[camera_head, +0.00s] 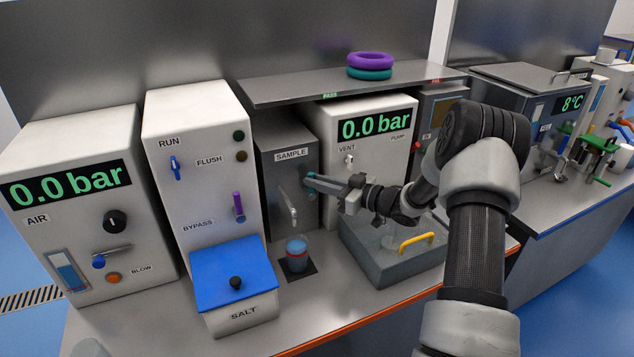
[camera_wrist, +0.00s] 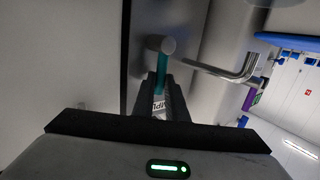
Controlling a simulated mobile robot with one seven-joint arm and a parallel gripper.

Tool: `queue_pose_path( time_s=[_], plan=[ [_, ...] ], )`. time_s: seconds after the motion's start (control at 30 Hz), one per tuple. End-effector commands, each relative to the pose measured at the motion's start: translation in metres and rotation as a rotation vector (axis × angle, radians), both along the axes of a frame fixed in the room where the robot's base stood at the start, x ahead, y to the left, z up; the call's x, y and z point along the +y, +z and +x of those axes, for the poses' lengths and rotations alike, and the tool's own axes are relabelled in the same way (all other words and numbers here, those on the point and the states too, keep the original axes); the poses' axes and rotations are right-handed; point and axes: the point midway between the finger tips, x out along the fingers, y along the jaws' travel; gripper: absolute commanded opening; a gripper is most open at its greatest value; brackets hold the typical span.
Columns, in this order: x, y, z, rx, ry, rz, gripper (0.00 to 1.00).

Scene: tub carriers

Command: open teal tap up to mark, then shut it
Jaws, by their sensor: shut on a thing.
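The grey SAMPLE box (camera_head: 284,160) stands at the back of the bench, with a bent metal spout (camera_head: 289,208) on its front. The teal tap lever (camera_wrist: 162,74) hangs from a round metal pivot, beside the spout (camera_wrist: 235,68) in the wrist view. My gripper (camera_head: 314,181) is shut on the teal lever; its fingers (camera_wrist: 160,95) hide the lever's end. A small clear cup (camera_head: 296,251) stands under the spout on a dark pad (camera_head: 298,269). It holds bluish liquid, and reddish colour shows on it. The level against a mark is too small to tell.
A blue-lidded SALT box (camera_head: 235,278) stands left of the cup. A grey basin with a yellow handle (camera_head: 416,240) is to the right, below my arm. A shelf (camera_head: 300,88) with two rings (camera_head: 370,65) hangs above. The RUN/FLUSH panel (camera_head: 198,150) stands left of the SAMPLE box.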

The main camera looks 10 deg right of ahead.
Motion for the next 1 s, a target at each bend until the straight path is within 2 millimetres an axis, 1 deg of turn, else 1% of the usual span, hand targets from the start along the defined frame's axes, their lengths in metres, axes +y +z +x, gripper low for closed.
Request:
queue_pose_path(
  time_s=[0.03, 0.1, 0.13, 0.43, 0.57, 0.67, 0.77, 1.0],
  plan=[
    [-0.001, -0.001, 0.000, 0.003, -0.002, 0.001, 0.16],
    [-0.001, -0.001, 0.000, 0.003, -0.002, 0.001, 0.27],
    [-0.001, -0.001, 0.000, 0.002, -0.002, 0.001, 0.31],
    [-0.001, 0.000, -0.001, 0.001, -0.001, 0.000, 0.31],
    [-0.009, 0.000, -0.008, 0.001, -0.003, 0.000, 0.31],
    [-0.021, 0.001, -0.019, 0.002, -0.005, -0.001, 0.31],
    [-0.038, 0.003, -0.035, 0.002, -0.006, -0.001, 0.31],
    [-0.080, 0.007, -0.078, 0.002, -0.006, -0.001, 0.31]
  ],
)
